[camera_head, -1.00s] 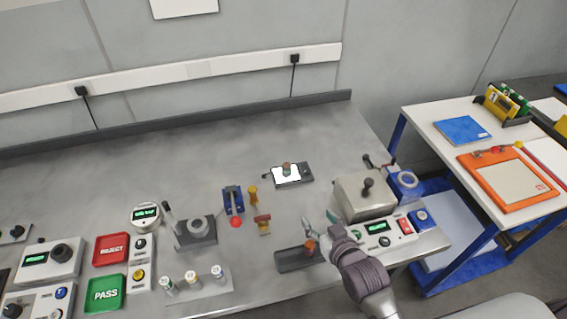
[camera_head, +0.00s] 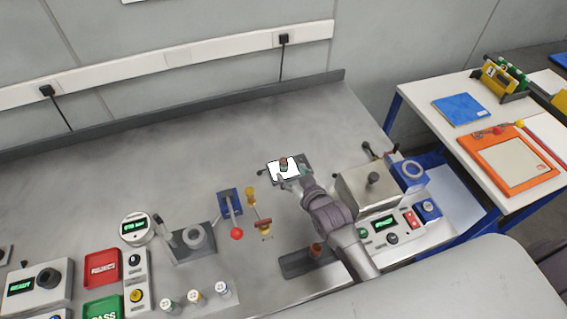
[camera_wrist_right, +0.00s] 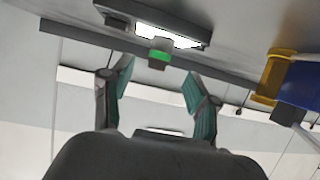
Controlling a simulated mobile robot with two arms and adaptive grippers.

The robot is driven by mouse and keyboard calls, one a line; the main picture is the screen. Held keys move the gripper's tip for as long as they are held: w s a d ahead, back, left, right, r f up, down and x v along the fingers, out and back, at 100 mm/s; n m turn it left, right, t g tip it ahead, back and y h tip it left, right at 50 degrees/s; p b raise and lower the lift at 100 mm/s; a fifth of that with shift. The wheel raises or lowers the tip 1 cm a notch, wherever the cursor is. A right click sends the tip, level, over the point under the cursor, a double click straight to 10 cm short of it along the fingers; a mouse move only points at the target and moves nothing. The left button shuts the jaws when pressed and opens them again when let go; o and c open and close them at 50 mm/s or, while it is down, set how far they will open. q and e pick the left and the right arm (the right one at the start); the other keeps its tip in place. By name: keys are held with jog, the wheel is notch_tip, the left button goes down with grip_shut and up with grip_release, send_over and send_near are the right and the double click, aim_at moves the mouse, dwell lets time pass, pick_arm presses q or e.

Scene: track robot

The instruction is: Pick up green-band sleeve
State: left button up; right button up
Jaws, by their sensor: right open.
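A small sleeve with a green band (camera_wrist_right: 160,58) stands on a dark grey block with a bright white top face (camera_wrist_right: 178,40). In the head view the sleeve (camera_head: 283,161) shows a reddish-brown top, on the same block (camera_head: 270,182) near the middle of the bench. My right gripper (camera_head: 291,179) is just in front of the block, partly covering it. In the wrist view its two fingers (camera_wrist_right: 158,72) are spread and empty, with the sleeve appearing between and slightly beyond the tips. I see no contact. My left gripper is out of view.
A blue lever device (camera_head: 229,201) with a red knob and a yellow-topped piece (camera_head: 251,195) stand left of my gripper. A metal box (camera_head: 366,190) stands to the right. A dark tray (camera_head: 297,266) lies in front. The bench behind the block is clear.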

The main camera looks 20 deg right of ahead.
aim_at(285, 165)
jog(key=shift+w+a+f, duration=0.1)
jog(key=shift+w+f, duration=0.1)
jog(key=shift+w, duration=0.3)
jog(key=shift+w+f, duration=0.15)
jog(key=shift+w, duration=0.3)
jog(key=p+x, duration=0.1)
jog(key=x, duration=0.3)
jog(key=shift+w+f, duration=0.1)
jog(key=shift+w, duration=0.25)
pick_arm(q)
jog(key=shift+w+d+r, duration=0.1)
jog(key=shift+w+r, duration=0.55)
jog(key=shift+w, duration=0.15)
pick_arm(e)
jog(key=shift+s, duration=0.1)
jog(key=shift+c, duration=1.2)
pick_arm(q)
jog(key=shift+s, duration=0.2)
pick_arm(e)
grip_shut()
